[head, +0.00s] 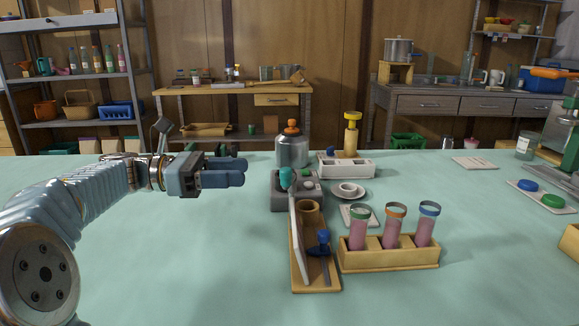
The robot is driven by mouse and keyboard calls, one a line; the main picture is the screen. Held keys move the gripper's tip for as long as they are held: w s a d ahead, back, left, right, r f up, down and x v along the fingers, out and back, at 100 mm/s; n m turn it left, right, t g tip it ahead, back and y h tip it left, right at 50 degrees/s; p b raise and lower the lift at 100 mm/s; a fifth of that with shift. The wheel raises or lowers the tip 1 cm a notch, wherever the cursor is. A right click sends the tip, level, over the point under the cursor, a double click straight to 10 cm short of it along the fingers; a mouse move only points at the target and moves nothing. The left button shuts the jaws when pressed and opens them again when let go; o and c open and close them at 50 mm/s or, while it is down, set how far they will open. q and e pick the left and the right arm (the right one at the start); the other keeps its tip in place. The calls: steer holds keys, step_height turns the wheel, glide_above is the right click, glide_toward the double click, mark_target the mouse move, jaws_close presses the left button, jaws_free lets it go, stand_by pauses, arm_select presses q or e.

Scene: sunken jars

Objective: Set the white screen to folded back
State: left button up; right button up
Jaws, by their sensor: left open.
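The white screen (299,242) stands up along the left side of a wooden board (315,286), seen nearly edge-on. Its hinge cannot be made out. Beside it on the board are a brown cup-like holder (309,211) and a dark blue tool-like piece (320,250). My left gripper (238,171) is open and empty, pointing right above the table. It is left of and farther back than the screen, apart from it. My right gripper is out of view.
A grey device (283,201) with a teal knob stands right behind the screen. A wooden rack (390,261) with three pink tubes is just right of the board. The table left of the screen is clear.

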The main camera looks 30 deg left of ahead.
mark_target(286, 168)
arm_select(q)
steer(key=p+x, duration=0.1)
steer(key=x, duration=0.9)
jaws_close()
